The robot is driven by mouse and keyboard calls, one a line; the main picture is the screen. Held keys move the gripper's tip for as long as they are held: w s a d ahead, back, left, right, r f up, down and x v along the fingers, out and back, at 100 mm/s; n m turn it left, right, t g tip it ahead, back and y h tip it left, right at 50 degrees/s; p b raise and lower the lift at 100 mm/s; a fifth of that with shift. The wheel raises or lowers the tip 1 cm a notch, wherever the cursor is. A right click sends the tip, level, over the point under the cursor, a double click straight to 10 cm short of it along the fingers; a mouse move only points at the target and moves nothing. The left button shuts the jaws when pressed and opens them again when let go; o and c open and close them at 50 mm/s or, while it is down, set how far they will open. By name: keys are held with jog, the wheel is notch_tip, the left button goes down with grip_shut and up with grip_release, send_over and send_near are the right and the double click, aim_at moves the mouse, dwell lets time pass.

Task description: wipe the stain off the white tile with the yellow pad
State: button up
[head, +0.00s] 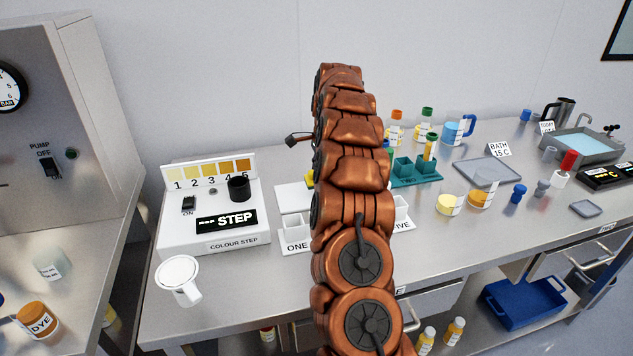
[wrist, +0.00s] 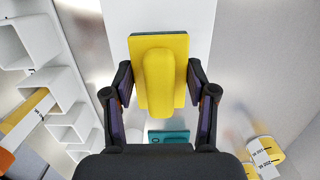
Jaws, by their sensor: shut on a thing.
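The yellow pad (wrist: 160,80) is between the two fingers of my gripper (wrist: 162,92) in the wrist view, with its dark green edge at the top. My gripper is shut on its sides. In the head view only a small yellow bit of the pad (head: 309,179) shows left of my arm. The white tile (wrist: 160,15) lies beyond and partly beneath the pad in the wrist view. It also shows left of my arm in the head view (head: 292,196). No stain shows on its visible part. I cannot tell whether the pad touches the tile.
White open boxes (wrist: 78,122) stand close on the left in the wrist view. A teal rack (head: 415,171) and bottles stand right of my arm. The colour step unit (head: 215,225) and a white mug (head: 180,277) are at left. My arm hides the middle of the bench.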

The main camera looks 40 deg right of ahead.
jog(key=shift+r+p, duration=0.8)
jog(key=shift+r, duration=1.7)
